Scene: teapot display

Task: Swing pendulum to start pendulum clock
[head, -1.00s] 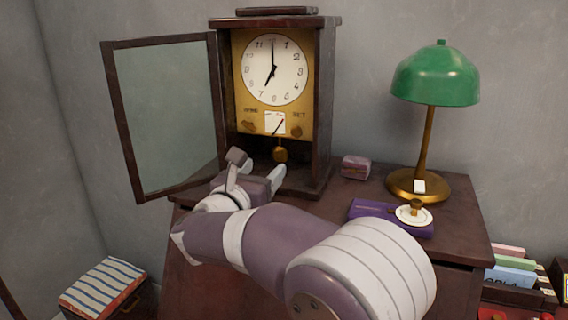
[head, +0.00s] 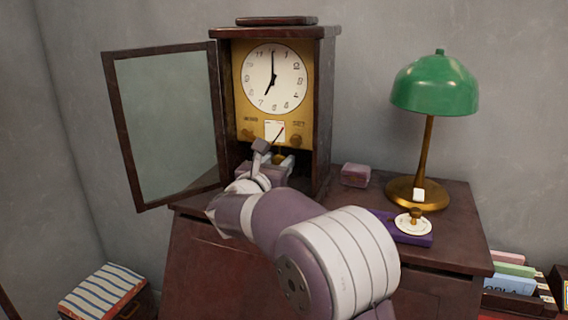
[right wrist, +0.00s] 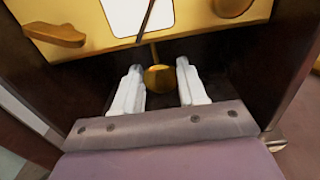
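The pendulum clock (head: 325,100) stands on the cabinet with its glass door (head: 165,125) swung open to the left. Its white dial (head: 274,78) shows about seven. The brass pendulum bob (right wrist: 160,78) hangs below the brass plate and also shows, partly covered, in the head view (head: 279,158). My right gripper (right wrist: 158,88) is at the clock's lower opening, its two pale fingers apart on either side of the bob. The bob is nearer the left finger, with a gap to the right one; contact is hard to tell. My left gripper is not in view.
A green lamp (head: 436,85) stands on the cabinet (head: 455,225) to the right. A small pinkish box (head: 355,175) and a purple case (head: 418,238) with a white dish (head: 412,224) lie between. The clock's dark side walls (right wrist: 271,60) flank the gripper closely.

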